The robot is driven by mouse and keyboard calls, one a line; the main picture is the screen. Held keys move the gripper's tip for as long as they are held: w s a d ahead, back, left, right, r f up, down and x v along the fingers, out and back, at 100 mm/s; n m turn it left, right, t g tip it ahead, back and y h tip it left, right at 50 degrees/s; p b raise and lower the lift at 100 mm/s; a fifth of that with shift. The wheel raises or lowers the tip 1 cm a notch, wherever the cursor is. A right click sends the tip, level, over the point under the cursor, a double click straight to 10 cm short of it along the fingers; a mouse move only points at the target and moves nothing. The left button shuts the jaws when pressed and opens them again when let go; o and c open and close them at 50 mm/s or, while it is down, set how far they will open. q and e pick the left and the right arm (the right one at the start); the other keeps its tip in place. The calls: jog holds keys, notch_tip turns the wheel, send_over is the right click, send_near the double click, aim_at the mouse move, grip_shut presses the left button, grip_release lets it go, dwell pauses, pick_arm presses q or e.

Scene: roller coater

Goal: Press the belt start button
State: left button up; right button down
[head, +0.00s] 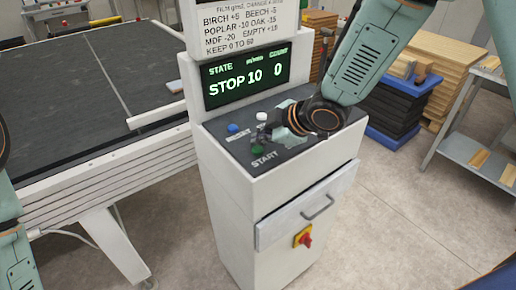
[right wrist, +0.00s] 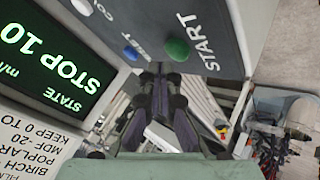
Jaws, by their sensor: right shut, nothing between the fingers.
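The green start button (head: 257,149) sits on the dark sloped panel of the white console, beside the word START. It also shows in the right wrist view (right wrist: 178,49), just above and right of my fingertips. My right gripper (head: 273,131) is shut and empty, close to the panel near the green button. In its wrist view the closed fingers (right wrist: 161,78) appear below the buttons; I cannot tell whether they touch anything. The display (head: 245,76) reads STOP, 10 and 0. My left gripper is out of view; only part of that arm shows.
A blue button (head: 233,128) and a white knob (head: 262,117) share the panel. Below are a drawer (head: 300,212) and a red-and-yellow switch (head: 303,237). A dark belt table (head: 85,85) stands left. Stacked boards (head: 455,68) and a grey cart (head: 470,152) stand right.

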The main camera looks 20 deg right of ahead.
jog(key=shift+f, duration=0.1)
jog(key=shift+f, duration=0.35)
dwell(0.3)
